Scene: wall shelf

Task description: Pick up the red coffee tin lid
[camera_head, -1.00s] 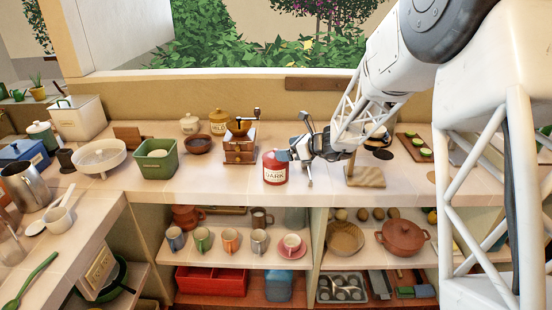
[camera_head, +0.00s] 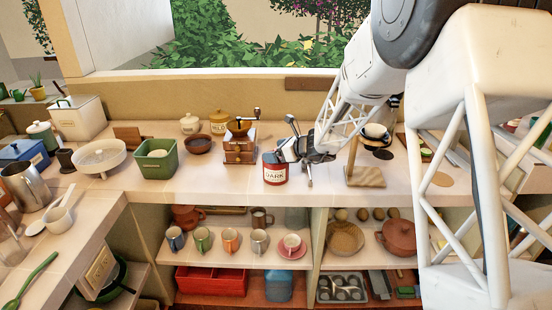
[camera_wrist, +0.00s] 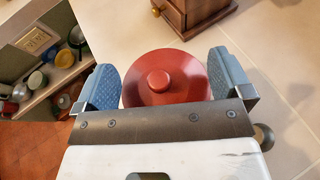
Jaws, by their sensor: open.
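The red coffee tin (camera_head: 275,174), with a "DARK" label, stands upright on the counter near its front edge. Its round red lid (camera_wrist: 145,92) with a small knob shows from above in the wrist view. In the head view my gripper mostly hides the lid. My gripper (camera_wrist: 164,82) is open, with one blue finger on each side of the lid. A narrow gap shows beside the left finger; the right finger is very close to the rim, and I cannot tell whether it touches. In the head view my gripper (camera_head: 284,150) is at the tin's top.
A wooden coffee grinder (camera_head: 240,146) stands just left of and behind the tin. A wooden stand (camera_head: 365,177) is to the right, under my arm. A green container (camera_head: 156,160) is farther left. The counter front directly left of the tin is clear.

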